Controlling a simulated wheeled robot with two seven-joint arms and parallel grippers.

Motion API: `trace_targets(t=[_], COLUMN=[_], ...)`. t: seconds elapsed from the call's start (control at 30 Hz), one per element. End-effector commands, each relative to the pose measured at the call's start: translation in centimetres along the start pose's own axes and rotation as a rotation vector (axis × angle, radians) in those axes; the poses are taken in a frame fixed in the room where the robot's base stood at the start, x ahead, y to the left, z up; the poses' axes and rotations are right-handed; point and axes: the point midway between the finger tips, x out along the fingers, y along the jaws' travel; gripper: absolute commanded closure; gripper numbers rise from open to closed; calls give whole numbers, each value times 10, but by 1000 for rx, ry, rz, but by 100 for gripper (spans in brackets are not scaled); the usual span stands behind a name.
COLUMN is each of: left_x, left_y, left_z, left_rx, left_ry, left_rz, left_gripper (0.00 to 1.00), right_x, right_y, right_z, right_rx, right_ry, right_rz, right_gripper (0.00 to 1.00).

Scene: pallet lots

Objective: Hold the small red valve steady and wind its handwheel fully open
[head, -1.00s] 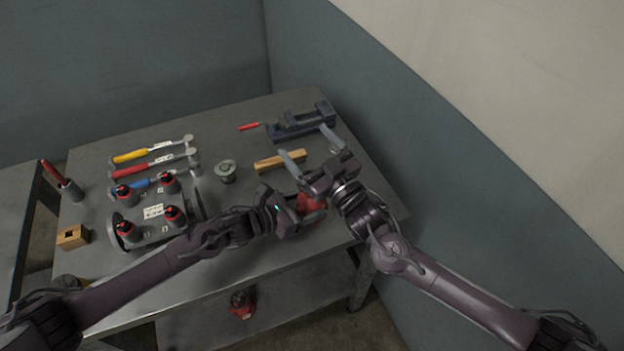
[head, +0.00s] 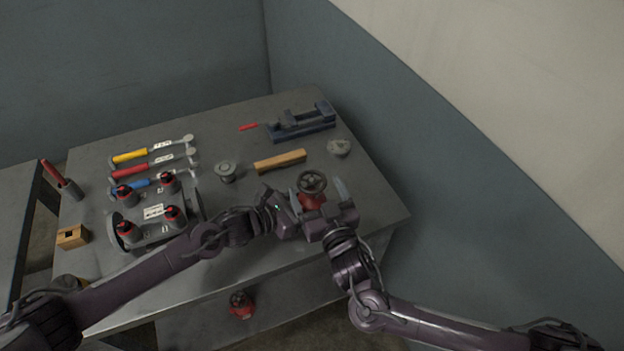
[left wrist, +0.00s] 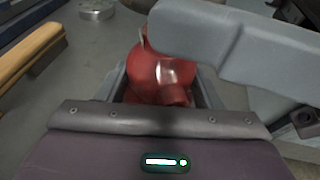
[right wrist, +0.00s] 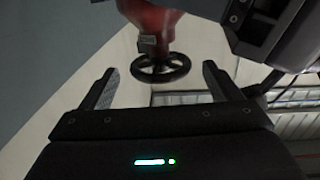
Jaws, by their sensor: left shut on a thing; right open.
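The small red valve (head: 311,201) stands near the table's front right, with its dark handwheel (head: 312,182) on top. My left gripper (left wrist: 160,85) is shut on the valve's red body (left wrist: 158,68). My right gripper (head: 320,188) is open, its fingers on either side of the handwheel in the head view. In the right wrist view the handwheel (right wrist: 160,68) lies between and beyond the open fingertips (right wrist: 160,80), with no contact visible. A grey finger of my right gripper crosses the left wrist view and hides the upper valve.
Hammers (head: 152,165) and a rack (head: 160,232) of red-topped parts are left. Another red valve (head: 241,305) stands on the lower shelf.

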Motion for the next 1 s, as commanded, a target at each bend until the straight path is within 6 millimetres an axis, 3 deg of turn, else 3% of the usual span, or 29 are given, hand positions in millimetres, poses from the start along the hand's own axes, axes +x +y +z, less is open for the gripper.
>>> trace_targets(t=[0.23, 0.6, 0.93, 1.0], left_x=[0, 0, 0, 0], left_y=[-2, -3, -3, -3], left_z=[-2, -2, -2, -2], left_rx=[-3, -3, -4, -4], left_ry=[3, 3, 3, 3], left_rz=[-4, -5, -6, -6], left_gripper=[53, 53, 53, 53], right_x=[30, 34, 34, 34], right_y=[0, 0, 0, 0], right_z=[0, 0, 0, 0], right_rx=[-1, 0, 0, 0], right_ry=[1, 0, 0, 0], right_rz=[-1, 0, 0, 0], right_gripper=[16, 17, 60, 60])
